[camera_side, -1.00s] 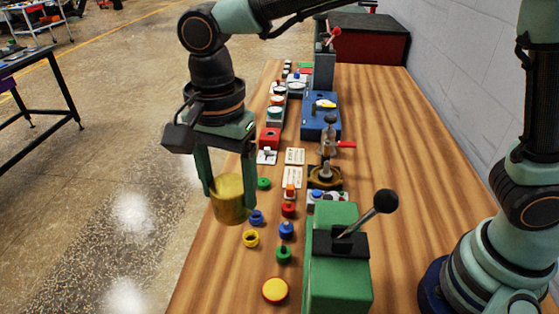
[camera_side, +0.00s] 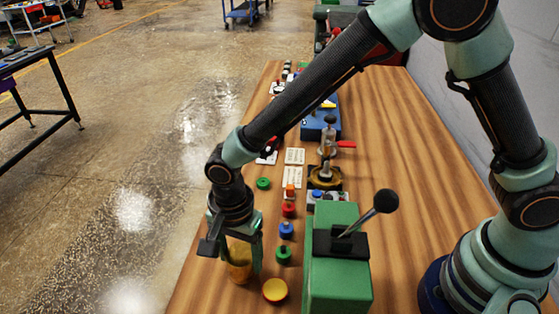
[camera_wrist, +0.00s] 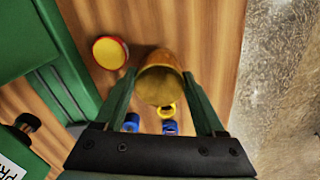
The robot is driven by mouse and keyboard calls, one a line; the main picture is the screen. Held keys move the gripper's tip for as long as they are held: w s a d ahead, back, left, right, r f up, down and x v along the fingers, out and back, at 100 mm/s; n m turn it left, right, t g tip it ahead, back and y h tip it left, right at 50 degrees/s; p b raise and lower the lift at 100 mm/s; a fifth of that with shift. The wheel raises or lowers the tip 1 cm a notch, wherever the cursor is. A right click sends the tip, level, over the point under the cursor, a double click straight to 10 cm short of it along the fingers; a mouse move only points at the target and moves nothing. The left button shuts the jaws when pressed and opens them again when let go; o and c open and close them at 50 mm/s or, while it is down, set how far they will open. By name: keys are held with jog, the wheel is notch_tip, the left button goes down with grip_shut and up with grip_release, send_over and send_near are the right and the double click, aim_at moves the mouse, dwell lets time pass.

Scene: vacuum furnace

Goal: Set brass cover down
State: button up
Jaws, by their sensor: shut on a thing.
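The brass cover (camera_side: 238,262) is a yellow-brown cylinder low over the front left of the wooden bench in the side view. My gripper (camera_side: 241,270) is shut on it, with one finger on each side. In the wrist view the cover (camera_wrist: 160,78) sits between the fingertips of my gripper (camera_wrist: 158,82). I cannot tell whether its lower end touches the bench.
A red-rimmed yellow disc (camera_side: 275,290) lies close right of the cover. A green box with a black-knobbed lever (camera_side: 335,270) stands farther right. Green (camera_side: 283,254), blue (camera_side: 286,230) and red knobs (camera_side: 288,209) line up behind. The bench's left edge is near.

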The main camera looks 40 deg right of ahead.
aim_at(240, 255)
jog(key=shift+f, duration=0.35)
jog(key=o, duration=1.6)
jog(key=shift+f, duration=0.15)
jog(key=shift+c, duration=0.2)
notch_tip(240, 255, up, 12)
jog(key=w+d+r+n+t+y, duration=0.15)
jog(key=d+r+n, duration=0.5)
jog(key=d, duration=0.65)
jog(key=s+d+r+n+t, duration=0.2)
jog(key=d, duration=0.5)
jog(key=s+d+r+n+t+h, duration=0.1)
jog(key=s+d+r+n+t, duration=0.1)
jog(key=d, duration=0.5)
jog(key=shift+s+d+n, duration=0.2)
jog(key=shift+s+n, duration=0.5)
jog(key=shift+n, duration=0.05)
